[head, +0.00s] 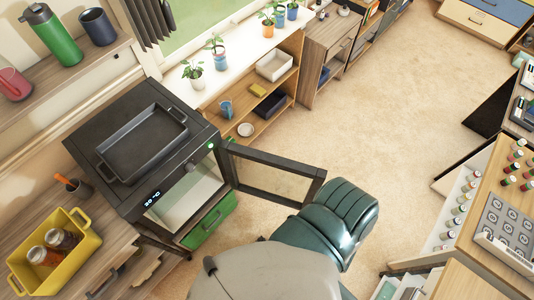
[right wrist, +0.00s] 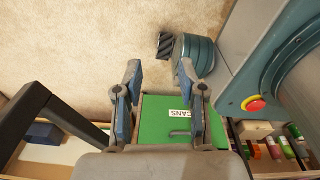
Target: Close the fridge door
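The fridge (head: 150,150) is a black box-shaped unit with a small lit display, at the left in the head view. Its glass door (head: 275,172) with a black frame stands wide open, swung out to the right, so the pale interior (head: 188,200) shows. My right gripper (right wrist: 158,68) is open and empty in the right wrist view, with its two fingers apart above the floor and a green drawer. A black bar (right wrist: 65,118) left of it appears to be part of the door frame. My left gripper is in neither view.
A green drawer (head: 208,221) labelled CANS in the wrist view (right wrist: 160,118) sits below the fridge. A black tray (head: 142,143) lies on the fridge top. A wooden shelf (head: 262,92) with plants stands behind the door. Bare carpet (head: 370,110) lies to the right.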

